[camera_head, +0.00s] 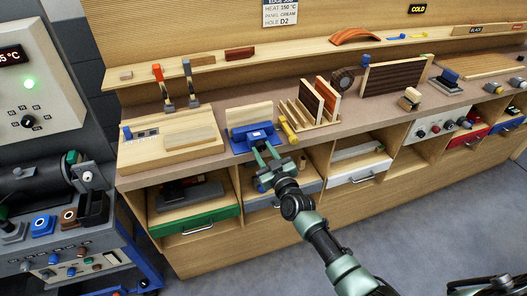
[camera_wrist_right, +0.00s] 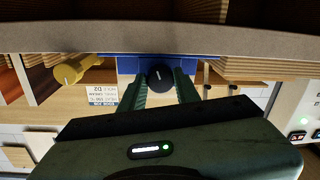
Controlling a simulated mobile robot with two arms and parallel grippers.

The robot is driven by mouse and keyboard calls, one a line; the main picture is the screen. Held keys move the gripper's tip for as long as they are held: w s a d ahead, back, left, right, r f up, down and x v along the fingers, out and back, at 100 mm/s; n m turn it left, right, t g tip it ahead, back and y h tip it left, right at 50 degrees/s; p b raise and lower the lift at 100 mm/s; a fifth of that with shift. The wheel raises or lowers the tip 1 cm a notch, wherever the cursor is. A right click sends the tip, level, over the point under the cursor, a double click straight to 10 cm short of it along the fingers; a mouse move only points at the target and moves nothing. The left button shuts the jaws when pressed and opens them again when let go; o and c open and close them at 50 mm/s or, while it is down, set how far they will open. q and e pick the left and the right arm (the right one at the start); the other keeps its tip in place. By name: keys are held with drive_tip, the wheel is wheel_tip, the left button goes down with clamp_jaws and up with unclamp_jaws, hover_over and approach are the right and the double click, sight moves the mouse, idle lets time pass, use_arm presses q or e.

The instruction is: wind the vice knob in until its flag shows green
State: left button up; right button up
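The blue vice (camera_head: 240,144) sits at the front edge of the bench, with a pale wooden block (camera_head: 250,115) at its jaws. My right gripper (camera_head: 264,156) reaches up to the front of the vice. In the right wrist view the round black vice knob (camera_wrist_right: 160,77) with a white pointer line lies between the fingertips of my right gripper (camera_wrist_right: 160,84). The fingers are apart, one on each side of the knob; whether they press on it I cannot tell. I cannot make out the flag or its colour.
A yellow-handled tool (camera_head: 288,130) lies just right of the vice, beside a rack (camera_head: 304,121) of upright panels. A wooden board (camera_head: 170,150) lies left of it. Below are a green drawer (camera_head: 200,218) and a grey drawer (camera_head: 306,188). The bench edge overhangs them.

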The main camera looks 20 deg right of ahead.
clamp_jaws()
drive_tip(key=shift+f+m+b, duration=0.15)
drive_tip(key=shift+m+b, duration=0.3)
drive_tip(key=shift+m, duration=0.45)
drive_tip(key=shift+m+b, duration=0.4)
drive_tip(key=shift+m, duration=1.2)
drive_tip(key=o, duration=1)
unclamp_jaws()
drive_tip(key=s, duration=0.7)
drive_tip(key=shift+s+d, duration=0.35)
drive_tip(key=shift+s, duration=0.05)
